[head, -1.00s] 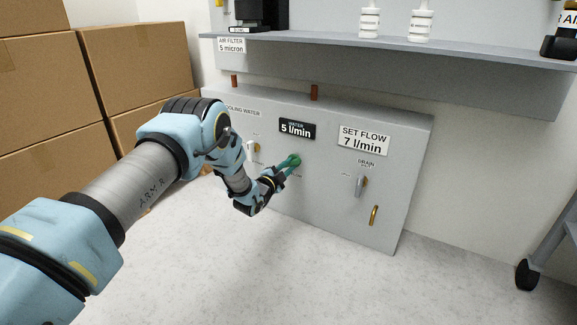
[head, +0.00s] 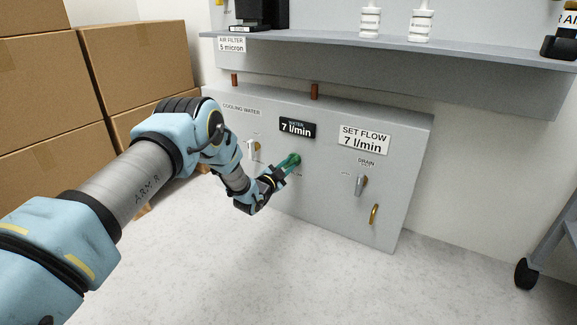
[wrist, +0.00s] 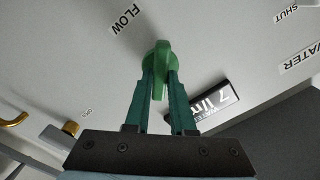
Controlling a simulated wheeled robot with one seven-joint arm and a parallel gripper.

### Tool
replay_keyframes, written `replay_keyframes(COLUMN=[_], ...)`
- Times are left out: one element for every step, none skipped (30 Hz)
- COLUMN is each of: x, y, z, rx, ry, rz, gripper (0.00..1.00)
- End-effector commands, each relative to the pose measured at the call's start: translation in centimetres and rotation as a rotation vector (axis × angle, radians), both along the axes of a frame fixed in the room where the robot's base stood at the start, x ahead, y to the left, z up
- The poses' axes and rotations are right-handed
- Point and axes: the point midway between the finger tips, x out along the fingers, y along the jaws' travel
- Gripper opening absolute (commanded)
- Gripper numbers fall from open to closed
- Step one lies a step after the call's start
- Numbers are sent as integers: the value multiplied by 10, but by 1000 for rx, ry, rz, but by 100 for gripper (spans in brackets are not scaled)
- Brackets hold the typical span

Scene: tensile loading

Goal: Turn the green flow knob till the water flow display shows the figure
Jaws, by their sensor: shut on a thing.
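The green flow knob (head: 297,160) is on the front of the grey cooling water panel (head: 330,200). In the wrist view the knob (wrist: 161,58) sits between the two green fingers of my gripper (wrist: 160,85). My gripper (head: 288,164) is shut on the knob, and its fingers hide part of it in the head view. The black water flow display (head: 297,128) above the knob reads 7 l/min. The white set flow sign (head: 363,140) to its right also reads 7 l/min.
A drain valve handle (head: 361,185) and a brass spout (head: 374,215) are right of the knob. Another valve handle (head: 252,150) is at the left, close to my arm. A shelf (head: 400,50) with bottles runs above. Cardboard boxes (head: 135,60) stand at the left.

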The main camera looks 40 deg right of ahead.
Motion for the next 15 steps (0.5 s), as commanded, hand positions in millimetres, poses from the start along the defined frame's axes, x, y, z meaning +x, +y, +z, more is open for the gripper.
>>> replay_keyframes(x=[1,1,1,1,1,1,1,0,0,0,0,0,0,0,0], y=[1,1,1,1,1,0,0,0,0,0,0,0,0,0,0], z=[-1,-1,-1,-1,-1,-1,-1,-1,0,0,0,0,0,0,0], rx=[1,1,2,2,2,2,2,2,1,1,1,1,1,1,1], ry=[0,0,-1,-1,-1,-1,-1,-1,-1,-1,-1,-1,-1,-1,-1], rz=[1,1,1,1,1,1,1,1,1,1,1,1,1,1,1], gripper=[0,25,29,32,36,40,44,47,52,52,52,52,52,52,52])
